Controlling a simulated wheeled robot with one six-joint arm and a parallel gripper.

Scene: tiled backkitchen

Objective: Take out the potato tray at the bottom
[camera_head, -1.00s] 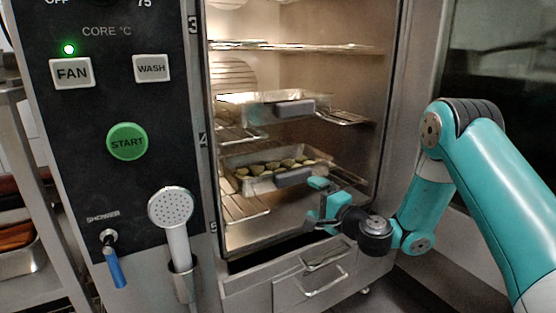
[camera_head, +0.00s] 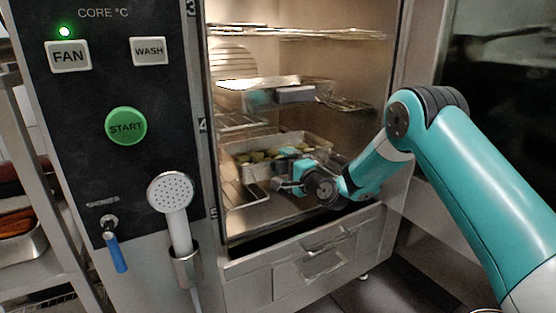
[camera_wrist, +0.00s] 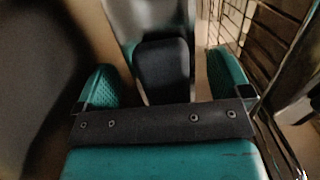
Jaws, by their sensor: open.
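The bottom potato tray (camera_head: 254,173) is a shallow metal tray of potato pieces (camera_head: 258,156), on the lower rack inside the open oven. My gripper (camera_head: 284,171) is at the tray's front and hides its handle and part of its front wall in the head view. In the wrist view, the tray's dark, rounded handle (camera_wrist: 163,72) lies between the two teal fingers of my gripper (camera_wrist: 162,88). The fingers are open, with a visible gap on each side of the handle. The tray's metal wall (camera_wrist: 150,18) shows behind it.
A second metal tray (camera_head: 255,98) with a grey handle sits on the rack above. Wire rack bars (camera_wrist: 265,40) run close to the right finger in the wrist view. The oven's control panel and shower head (camera_head: 170,192) stand to the left.

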